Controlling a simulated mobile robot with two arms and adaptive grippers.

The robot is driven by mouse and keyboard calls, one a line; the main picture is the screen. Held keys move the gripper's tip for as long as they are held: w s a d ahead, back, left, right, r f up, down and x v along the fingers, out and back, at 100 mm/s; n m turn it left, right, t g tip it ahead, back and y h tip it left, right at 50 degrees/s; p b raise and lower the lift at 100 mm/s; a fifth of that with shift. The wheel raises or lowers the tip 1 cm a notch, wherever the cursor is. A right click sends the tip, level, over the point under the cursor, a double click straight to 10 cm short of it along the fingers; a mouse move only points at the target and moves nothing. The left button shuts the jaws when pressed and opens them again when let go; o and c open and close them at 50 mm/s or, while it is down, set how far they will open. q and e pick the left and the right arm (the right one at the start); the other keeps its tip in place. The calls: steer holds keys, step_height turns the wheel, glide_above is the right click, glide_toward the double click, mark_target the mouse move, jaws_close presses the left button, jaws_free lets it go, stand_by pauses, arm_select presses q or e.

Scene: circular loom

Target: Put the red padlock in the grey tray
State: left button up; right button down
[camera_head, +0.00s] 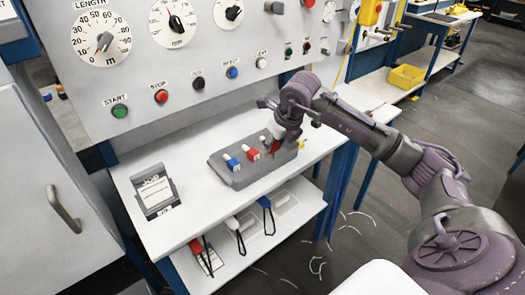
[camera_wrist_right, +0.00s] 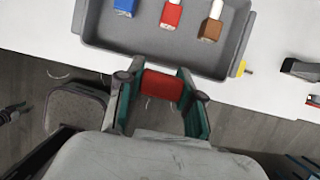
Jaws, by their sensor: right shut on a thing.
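The grey tray (camera_head: 248,180) lies on the white table and also shows at the top of the right wrist view (camera_wrist_right: 92,30). A blue (camera_wrist_right: 124,7), a red (camera_wrist_right: 171,14) and a brown block-like piece (camera_wrist_right: 210,28) with pale tops are in it. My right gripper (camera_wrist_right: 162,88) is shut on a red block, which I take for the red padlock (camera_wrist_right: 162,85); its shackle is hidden. In the head view the right gripper (camera_head: 277,142) is over the right end of the tray. In the wrist view the held piece appears just outside the tray's near rim. My left gripper is out of view.
A dark holder with a white card (camera_head: 155,193) stands left of the tray. A control panel (camera_head: 190,60) with dials and buttons rises behind. Items with dark loops sit on the lower shelf (camera_head: 225,265). A yellow bin (camera_head: 406,77) is on a far bench.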

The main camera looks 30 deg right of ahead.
steer(key=w+f, duration=0.2)
steer(key=w, duration=0.2)
steer(key=shift+w+f+p, duration=0.3)
steer(key=shift+f+p, duration=0.1)
step_height(320, 180, down, 3)
steer(key=shift+f+p, duration=0.15)
steer(key=shift+p, duration=0.4)
steer(key=shift+f, duration=0.4)
steer(key=shift+f, duration=0.15)
steer(key=c, duration=0.7)
jaws_free()
steer(key=shift+c, duration=0.2)
